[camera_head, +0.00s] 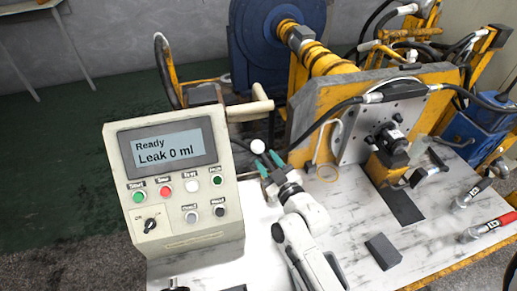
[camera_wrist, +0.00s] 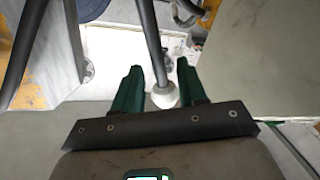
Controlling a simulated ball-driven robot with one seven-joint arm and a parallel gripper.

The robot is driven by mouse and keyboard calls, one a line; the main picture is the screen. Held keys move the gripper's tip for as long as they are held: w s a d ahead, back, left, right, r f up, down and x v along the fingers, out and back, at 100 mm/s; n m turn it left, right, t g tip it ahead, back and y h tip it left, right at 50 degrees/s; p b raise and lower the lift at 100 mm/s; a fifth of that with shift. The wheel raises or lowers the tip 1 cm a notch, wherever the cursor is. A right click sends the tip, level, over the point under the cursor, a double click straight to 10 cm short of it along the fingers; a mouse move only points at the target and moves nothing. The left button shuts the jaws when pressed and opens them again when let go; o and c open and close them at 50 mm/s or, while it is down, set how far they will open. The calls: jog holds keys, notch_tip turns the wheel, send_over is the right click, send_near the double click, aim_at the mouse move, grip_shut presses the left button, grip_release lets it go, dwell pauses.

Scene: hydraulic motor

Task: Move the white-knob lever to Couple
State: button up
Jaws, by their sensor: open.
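The white knob (camera_head: 257,146) of the lever shows just right of the control box, at the tips of my gripper (camera_head: 267,163). In the wrist view the white knob (camera_wrist: 166,95) sits between the two green fingers of my gripper (camera_wrist: 160,82), on the end of a dark lever rod (camera_wrist: 151,35). My gripper is open, with a finger on each side of the knob and visible gaps. The lever's base is largely hidden, and I see no readable Couple mark.
A beige control box (camera_head: 180,240) with a screen reading "Ready, Leak 0 ml" stands close to the left. A yellow frame (camera_head: 310,105) with hoses (camera_head: 330,118) rises behind and to the right. A dark block (camera_head: 383,251) lies on the pale bench top (camera_head: 345,215).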

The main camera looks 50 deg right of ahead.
aim_at(265, 157)
jog(key=p+x, duration=0.1)
jog(key=x, duration=0.3)
jog(key=shift+r+p, duration=0.15)
jog(key=shift+p, duration=0.15)
jog(key=shift+w+d, duration=0.25)
jog(key=shift+w, duration=0.2)
grip_shut()
